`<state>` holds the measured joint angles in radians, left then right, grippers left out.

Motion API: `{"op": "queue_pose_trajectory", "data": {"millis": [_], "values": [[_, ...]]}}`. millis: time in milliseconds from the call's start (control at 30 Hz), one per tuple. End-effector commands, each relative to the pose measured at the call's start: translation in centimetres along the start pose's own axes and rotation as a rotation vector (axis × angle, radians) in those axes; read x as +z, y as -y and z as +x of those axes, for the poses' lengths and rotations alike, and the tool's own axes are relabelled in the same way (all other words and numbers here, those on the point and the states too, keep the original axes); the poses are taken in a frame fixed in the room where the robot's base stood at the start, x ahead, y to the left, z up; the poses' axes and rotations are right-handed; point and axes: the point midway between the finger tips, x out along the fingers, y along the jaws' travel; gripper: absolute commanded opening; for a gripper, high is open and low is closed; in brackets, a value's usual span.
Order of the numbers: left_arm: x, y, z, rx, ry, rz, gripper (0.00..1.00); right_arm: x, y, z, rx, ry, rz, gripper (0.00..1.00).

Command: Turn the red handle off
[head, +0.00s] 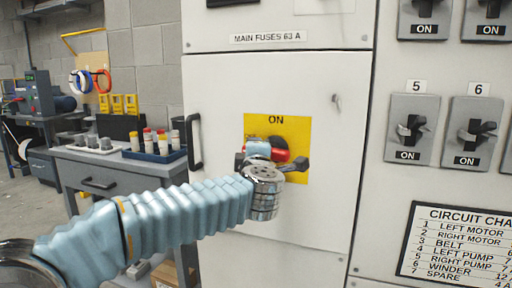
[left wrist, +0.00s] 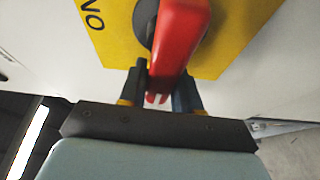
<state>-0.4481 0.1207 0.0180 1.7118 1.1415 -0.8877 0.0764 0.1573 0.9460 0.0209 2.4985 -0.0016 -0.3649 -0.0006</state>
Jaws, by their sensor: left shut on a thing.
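The red handle (head: 280,155) sits on a yellow plate (head: 293,124) marked ON, on the cabinet door labelled MAIN FUSES 63 A. My left gripper (head: 272,163) reaches in front of the plate and hides part of the handle. In the left wrist view the red handle (left wrist: 180,45) runs down from its dark round hub (left wrist: 145,22) to between the fingers of my left gripper (left wrist: 159,98), which is shut on it. My right gripper is in neither view.
The cabinet door (head: 220,90) is closed, with a black pull (head: 194,142) at its left and a small key lock (head: 336,100). Switches (head: 412,128) marked ON and a circuit chart (head: 455,245) are at the right. A grey workbench (head: 120,170) stands at the left.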

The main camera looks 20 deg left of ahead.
Motion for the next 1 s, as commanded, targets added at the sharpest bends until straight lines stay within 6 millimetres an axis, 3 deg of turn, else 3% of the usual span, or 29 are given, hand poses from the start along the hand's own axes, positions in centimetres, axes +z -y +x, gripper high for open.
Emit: {"op": "queue_pose_trajectory", "data": {"millis": [733, 767, 900, 1000], "values": [[-0.01, 0.47, 0.02, -0.037, -0.001, -0.086, 0.0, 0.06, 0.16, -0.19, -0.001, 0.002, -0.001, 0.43], [0.0, 0.47, 0.02, -0.038, -0.001, -0.086, 0.34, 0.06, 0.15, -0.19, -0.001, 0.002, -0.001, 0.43], [0.0, 0.44, 0.02, -0.037, -0.001, -0.085, 0.53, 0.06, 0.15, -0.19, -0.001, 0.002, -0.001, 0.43], [0.0, 0.42, 0.01, -0.036, 0.0, -0.084, 0.53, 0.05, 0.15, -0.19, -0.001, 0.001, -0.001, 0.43]]}}
